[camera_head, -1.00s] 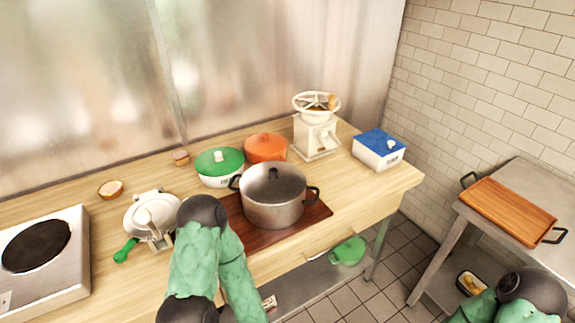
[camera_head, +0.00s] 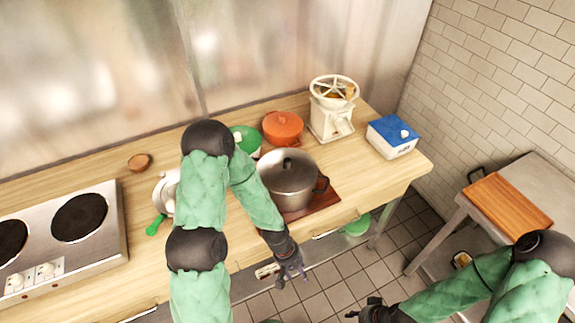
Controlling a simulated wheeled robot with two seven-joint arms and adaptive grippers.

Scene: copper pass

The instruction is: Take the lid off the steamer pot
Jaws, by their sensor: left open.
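The steamer pot (camera_head: 291,199) is grey metal and stands on a reddish-brown board (camera_head: 325,197) on the wooden counter. Its grey lid (camera_head: 301,172) with a dark knob sits on top. My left arm covers the pot's left side. My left gripper (camera_head: 291,272) is open and empty, pointing down in front of the counter edge, below the pot in the picture and apart from it. My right gripper (camera_head: 357,313) is low at the bottom edge, away from the pot; its finger state is unclear.
Behind the pot are an orange pot (camera_head: 283,128) and a partly hidden green-lidded pot (camera_head: 246,140). A white grinder (camera_head: 331,112) and a blue-lidded box (camera_head: 392,137) stand right. A two-plate cooker (camera_head: 62,232) is left. A side table holds a wooden tray (camera_head: 509,204).

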